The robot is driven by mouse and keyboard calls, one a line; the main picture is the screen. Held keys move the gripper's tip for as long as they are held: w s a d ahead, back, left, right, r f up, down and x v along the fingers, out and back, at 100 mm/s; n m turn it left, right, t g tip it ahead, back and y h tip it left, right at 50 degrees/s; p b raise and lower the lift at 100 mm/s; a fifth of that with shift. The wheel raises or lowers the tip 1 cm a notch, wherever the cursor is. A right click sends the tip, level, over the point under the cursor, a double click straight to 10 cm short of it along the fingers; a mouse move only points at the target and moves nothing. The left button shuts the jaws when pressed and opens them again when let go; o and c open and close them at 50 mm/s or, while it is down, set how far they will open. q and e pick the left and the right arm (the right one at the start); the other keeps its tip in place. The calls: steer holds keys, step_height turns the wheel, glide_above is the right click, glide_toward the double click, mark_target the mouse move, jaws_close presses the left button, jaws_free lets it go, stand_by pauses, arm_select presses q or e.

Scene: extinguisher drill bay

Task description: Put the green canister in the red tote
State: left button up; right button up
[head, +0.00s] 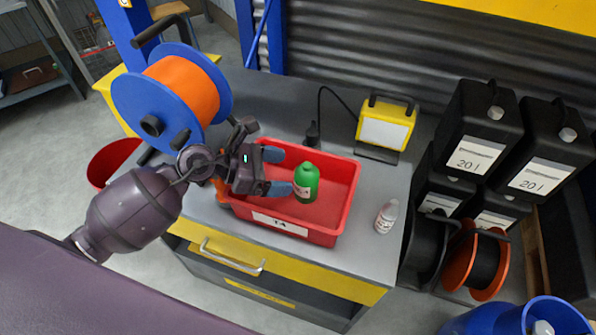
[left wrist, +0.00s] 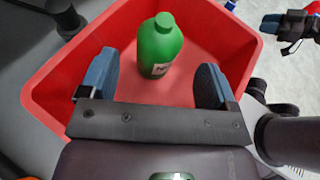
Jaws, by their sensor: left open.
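The green canister (head: 306,182) stands upright inside the red tote (head: 340,230), on its floor. It also shows in the left wrist view (left wrist: 160,45), just beyond and between the spread fingers. The red tote shows in that view too (left wrist: 50,95). My left gripper (head: 277,171) is open and empty, reaching over the tote's left side with its blue fingertips towards the canister. In the left wrist view the left gripper (left wrist: 155,85) has clear space between both fingers and the canister. My right gripper cannot be made out in the head view.
The tote sits on a grey workbench (head: 385,254). A small white bottle (head: 386,217) stands right of the tote, and a yellow work lamp (head: 386,127) stands behind it. An orange cable reel (head: 183,90) is at the left. Black jerrycans (head: 475,140) are stacked at the right.

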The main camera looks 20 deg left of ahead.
arm_select(q)
steer(key=shift+v, duration=2.75)
